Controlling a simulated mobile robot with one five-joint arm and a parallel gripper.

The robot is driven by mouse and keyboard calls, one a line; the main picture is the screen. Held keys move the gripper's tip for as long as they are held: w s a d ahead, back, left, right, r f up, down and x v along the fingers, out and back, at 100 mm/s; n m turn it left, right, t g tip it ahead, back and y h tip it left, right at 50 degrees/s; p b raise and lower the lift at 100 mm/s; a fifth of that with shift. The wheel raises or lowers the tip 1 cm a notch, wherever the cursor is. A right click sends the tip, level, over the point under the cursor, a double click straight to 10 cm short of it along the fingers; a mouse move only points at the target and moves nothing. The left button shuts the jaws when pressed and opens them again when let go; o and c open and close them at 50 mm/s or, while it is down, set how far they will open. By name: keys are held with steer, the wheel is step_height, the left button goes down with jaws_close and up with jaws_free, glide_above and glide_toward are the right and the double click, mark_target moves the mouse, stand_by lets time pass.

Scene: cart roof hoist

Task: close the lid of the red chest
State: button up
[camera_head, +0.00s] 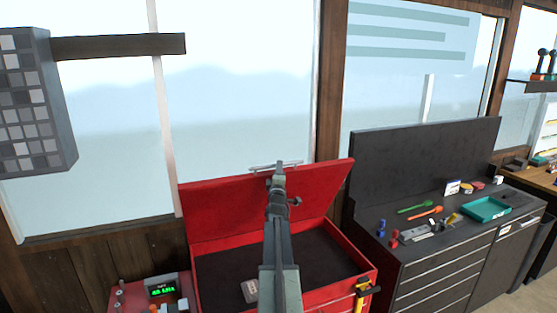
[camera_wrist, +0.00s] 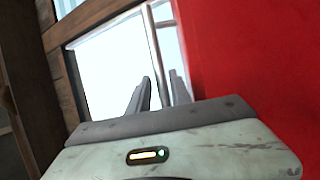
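The red chest (camera_head: 345,267) stands in the lower middle of the head view. Its lid (camera_head: 225,203) is up, tilted back towards the window, and the dark inside shows. My gripper (camera_head: 277,166) is at the lid's upper edge in the head view, and my arm covers the middle of the lid and chest. The red lid (camera_wrist: 250,60) fills the right side there, beside the fingers. I cannot tell whether they touch it.
A dark workbench (camera_head: 420,255) with tools and a teal tray (camera_head: 487,209) stands to the right. A red unit with a green display (camera_head: 162,290) is at the lower left. A grey panelled box (camera_head: 35,105) and a dark beam (camera_head: 120,45) are at the upper left. Windows are behind.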

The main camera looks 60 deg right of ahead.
steer(key=p+x, duration=0.1)
steer(key=x, duration=0.5)
steer(key=shift+w+f, duration=0.1)
steer(key=shift+a, duration=0.15)
jaws_close()
stand_by(1.0)
